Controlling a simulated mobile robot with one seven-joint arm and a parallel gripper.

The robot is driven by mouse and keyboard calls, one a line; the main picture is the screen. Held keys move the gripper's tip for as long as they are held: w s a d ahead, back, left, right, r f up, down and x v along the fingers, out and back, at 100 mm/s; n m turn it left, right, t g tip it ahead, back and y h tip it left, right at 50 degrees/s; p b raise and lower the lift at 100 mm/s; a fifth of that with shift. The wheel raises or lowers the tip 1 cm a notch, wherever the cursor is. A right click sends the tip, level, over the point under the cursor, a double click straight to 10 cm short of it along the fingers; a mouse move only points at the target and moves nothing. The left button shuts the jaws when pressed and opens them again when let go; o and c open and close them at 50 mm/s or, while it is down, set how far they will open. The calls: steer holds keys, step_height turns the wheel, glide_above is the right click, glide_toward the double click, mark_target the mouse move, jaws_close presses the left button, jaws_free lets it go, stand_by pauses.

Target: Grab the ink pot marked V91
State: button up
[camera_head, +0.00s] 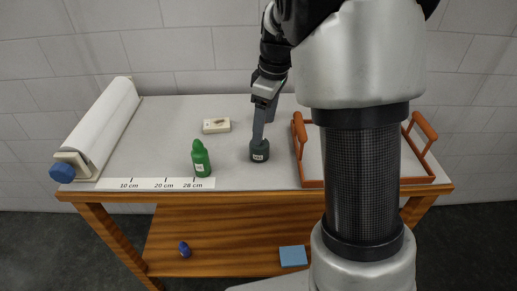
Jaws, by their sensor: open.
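A squat dark grey-green pot (260,154) with a small white label stands upright on the table. A bright green bottle-shaped pot (200,160) with a white label stands to its left. The label marks are too small for me to read, so I cannot tell which is V91. My gripper (259,136) points down at the top of the dark pot. It is open, and its fingers overlap the pot's upper part in the picture; I cannot tell whether they touch it.
An orange-handled tray (312,184) stands at right, partly hidden by my arm. A paper roll (103,118) lies at left, a cream block (216,126) behind the pots, and a marked ruler strip (150,184) at the front edge. A blue bottle (184,249) and blue block (293,256) are on the lower shelf.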

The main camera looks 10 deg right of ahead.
mark_target(263, 146)
steer(key=f, duration=0.3)
steer(key=shift+w+a+f, duration=0.1)
steer(key=shift+a+f, duration=0.1)
steer(key=shift+w+a+f, duration=0.1)
steer(key=shift+w+f, duration=0.1)
steer(key=shift+f, duration=0.7)
steer(key=shift+w+a+f, duration=0.1)
steer(key=shift+w+f, duration=0.15)
steer(key=shift+f, duration=0.6)
steer(key=shift+w+a+f, duration=0.1)
steer(key=shift+w+f, duration=0.1)
steer(key=shift+f, duration=0.7)
steer(key=shift+c, duration=0.4)
steer(key=c, duration=1.1)
